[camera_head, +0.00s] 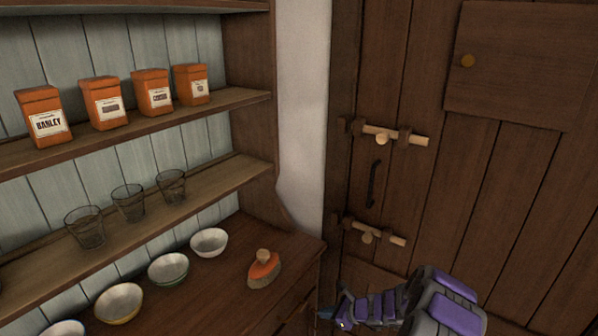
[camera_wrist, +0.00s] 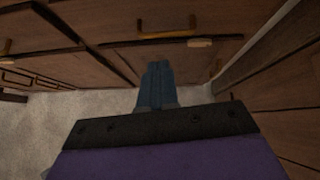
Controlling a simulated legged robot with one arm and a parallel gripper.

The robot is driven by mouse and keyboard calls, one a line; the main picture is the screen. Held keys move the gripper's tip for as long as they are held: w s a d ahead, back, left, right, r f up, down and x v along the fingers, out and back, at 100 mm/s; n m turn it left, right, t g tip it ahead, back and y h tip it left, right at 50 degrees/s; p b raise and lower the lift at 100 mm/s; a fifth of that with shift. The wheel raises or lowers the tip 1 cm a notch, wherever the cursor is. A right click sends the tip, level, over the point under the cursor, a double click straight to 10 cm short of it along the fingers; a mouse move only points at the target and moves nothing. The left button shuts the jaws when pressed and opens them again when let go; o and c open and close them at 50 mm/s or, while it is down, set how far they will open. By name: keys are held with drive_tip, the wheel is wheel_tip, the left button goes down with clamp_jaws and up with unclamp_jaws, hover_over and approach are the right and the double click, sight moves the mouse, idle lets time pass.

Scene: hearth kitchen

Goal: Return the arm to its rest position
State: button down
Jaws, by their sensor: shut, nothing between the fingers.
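My arm, purple and grey, shows at the bottom right of the head view. My gripper (camera_head: 326,313) is at its left end, low beside the front of the wooden dresser and in front of the plank door. In the wrist view my gripper (camera_wrist: 158,66) shows as blue fingers pressed together, with nothing between them. They point toward wooden drawer fronts (camera_wrist: 175,58), apart from or touching them I cannot tell.
A dresser (camera_head: 225,290) holds a brush (camera_head: 264,268), several bowls (camera_head: 168,268), glasses (camera_head: 128,203) and orange boxes (camera_head: 152,92). A plank door (camera_head: 500,200) with two wooden bolts (camera_head: 383,136) stands at right. Pale floor (camera_wrist: 50,125) lies open below left in the wrist view.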

drive_tip(key=s+a+r+n+g, duration=0.3)
drive_tip(key=s+a+r+n, duration=0.35)
drive_tip(key=s+r, duration=0.4)
drive_tip(key=s+a+r+n+g, duration=0.3)
drive_tip(key=s+a+r+n, duration=0.4)
drive_tip(key=r, duration=0.7)
drive_tip(key=s+d+r+n+h, duration=0.1)
drive_tip(key=s+d+n+h, duration=0.2)
drive_tip(key=s+d, duration=0.3)
drive_tip(key=s+d+r+n+g+h, duration=0.1)
drive_tip(key=s+d, duration=0.5)
drive_tip(key=s, duration=0.8)
drive_tip(key=s+d+r+n+h, duration=0.3)
drive_tip(key=s+d+n, duration=0.3)
drive_tip(key=s, duration=0.4)
drive_tip(key=shift+r+h, duration=0.15)
drive_tip(key=shift+h, duration=0.75)
